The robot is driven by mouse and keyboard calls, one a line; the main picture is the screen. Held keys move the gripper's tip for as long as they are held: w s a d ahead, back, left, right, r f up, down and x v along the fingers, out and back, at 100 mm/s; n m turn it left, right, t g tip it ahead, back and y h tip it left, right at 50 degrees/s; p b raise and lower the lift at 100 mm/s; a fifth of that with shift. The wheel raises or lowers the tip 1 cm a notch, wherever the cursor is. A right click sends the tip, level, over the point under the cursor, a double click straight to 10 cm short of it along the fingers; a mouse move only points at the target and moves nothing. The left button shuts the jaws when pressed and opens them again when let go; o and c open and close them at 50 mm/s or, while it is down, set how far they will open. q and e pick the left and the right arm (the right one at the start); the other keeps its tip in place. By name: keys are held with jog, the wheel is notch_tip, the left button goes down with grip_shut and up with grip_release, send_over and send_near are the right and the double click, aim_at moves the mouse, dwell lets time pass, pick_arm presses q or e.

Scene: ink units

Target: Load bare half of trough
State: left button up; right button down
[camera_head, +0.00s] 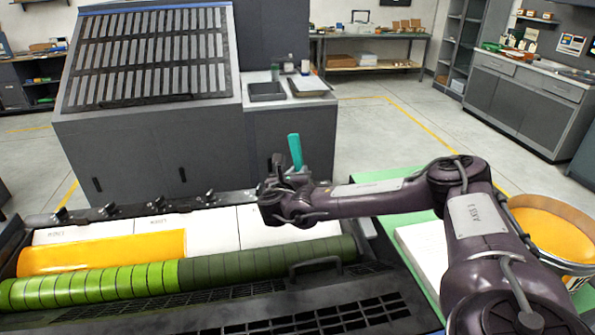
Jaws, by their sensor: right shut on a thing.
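The trough (188,232) runs along the machine at the lower left. Orange ink (100,252) lies over its left part, and its right part shows bare white. In front lies a roller (90,283), bright green at left and dark green at right. My right gripper (286,180) is above the right, bare part of the trough, shut on a tool with a teal handle (295,150) that points up. The tool's lower end is hidden by the gripper and arm. A tub of orange ink (550,225) stands at the right, partly behind my right arm. My left gripper is out of view.
A green-topped surface (380,187) with a white sheet (425,250) lies under my right arm. A black handle (315,262) rises near the roller's right end. A grey cabinet with a slatted slope (150,60) stands behind the trough.

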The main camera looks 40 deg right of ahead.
notch_tip(320, 180, down, 10)
jog(key=b, duration=0.7)
jog(key=shift+s, duration=0.4)
jog(key=shift+f+b, duration=0.9)
jog(key=shift+r, duration=0.1)
dwell(0.5)
notch_tip(320, 180, up, 4)
jog(key=p, duration=0.3)
jog(key=shift+r, duration=0.25)
